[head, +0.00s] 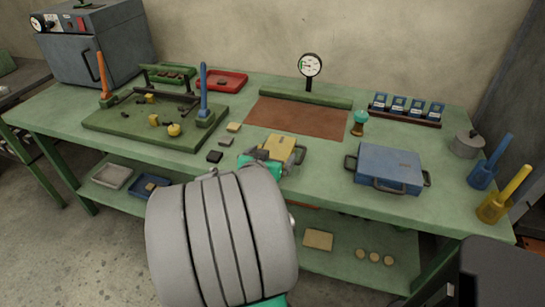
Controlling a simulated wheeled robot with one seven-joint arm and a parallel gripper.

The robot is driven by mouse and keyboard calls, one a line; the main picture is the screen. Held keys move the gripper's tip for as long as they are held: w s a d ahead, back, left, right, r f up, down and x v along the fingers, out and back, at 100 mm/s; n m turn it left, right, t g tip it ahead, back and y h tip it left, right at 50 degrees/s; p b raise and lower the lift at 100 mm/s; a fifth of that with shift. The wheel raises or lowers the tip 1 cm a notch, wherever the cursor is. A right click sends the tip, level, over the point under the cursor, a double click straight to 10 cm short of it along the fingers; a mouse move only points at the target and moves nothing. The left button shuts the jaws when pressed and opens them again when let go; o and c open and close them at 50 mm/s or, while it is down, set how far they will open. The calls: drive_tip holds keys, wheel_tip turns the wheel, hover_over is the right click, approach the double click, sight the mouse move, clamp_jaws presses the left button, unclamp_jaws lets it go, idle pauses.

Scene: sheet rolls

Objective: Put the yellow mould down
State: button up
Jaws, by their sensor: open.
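The yellow mould (278,147) is a flat block with dark handles at its sides. It appears to rest on the green bench top, near the front edge at the middle. My gripper (262,163), with teal parts, is just in front of it, at its near left side. The gripper is open. My thick grey arm hides most of the gripper and the mould's near side, so I cannot tell whether the fingers touch it.
A blue mould (389,167) with handles lies to the right. A brown mat (298,117) and a dial gauge (310,67) are behind. A green board (150,122) with posts stands left. Small blocks (215,156) lie beside the gripper. Blue and yellow handled tools (497,207) stand far right.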

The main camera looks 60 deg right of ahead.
sight(279, 146)
drive_tip(key=x, duration=0.6)
drive_tip(key=shift+s+d, duration=0.1)
drive_tip(key=shift+d, duration=0.15)
drive_tip(key=shift+c, duration=0.4)
drive_tip(key=c, duration=1.8)
drive_tip(key=shift+r, duration=0.25)
drive_tip(key=shift+c, duration=0.6)
